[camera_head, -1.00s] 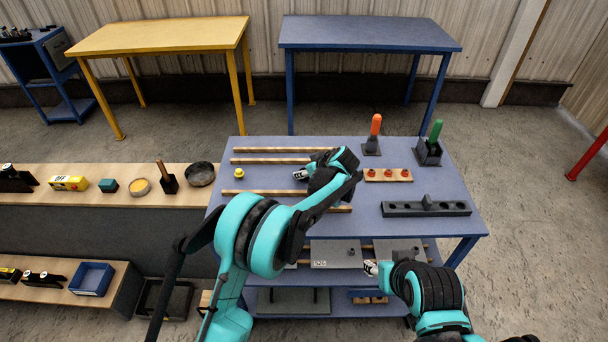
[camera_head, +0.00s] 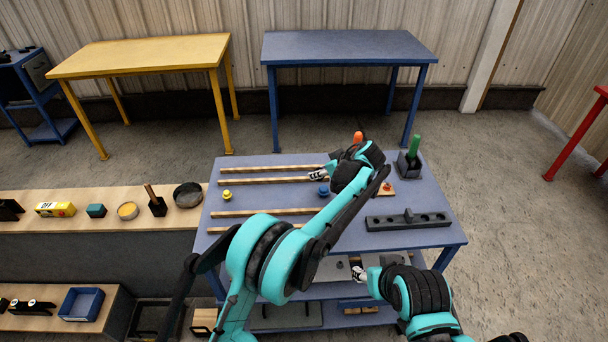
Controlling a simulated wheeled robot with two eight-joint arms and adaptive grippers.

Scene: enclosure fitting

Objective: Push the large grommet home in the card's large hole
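A small blue piece (camera_head: 323,190) and a small yellow piece (camera_head: 227,195) stand on the tabletop; I cannot tell which piece is the large grommet. My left gripper (camera_head: 317,174) is over the wooden rails, just behind the blue piece. My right gripper (camera_head: 358,272) is low at the table's near edge, beside the grey plate. Both gripper tips are too small to show whether they are open or hold anything.
Wooden rails (camera_head: 262,213) cross the tabletop. A dark block with several holes (camera_head: 407,221) lies at the right. A green-handled tool (camera_head: 414,147) stands in a holder behind it. A wooden strip with red pieces (camera_head: 386,188) is partly hidden by my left arm.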

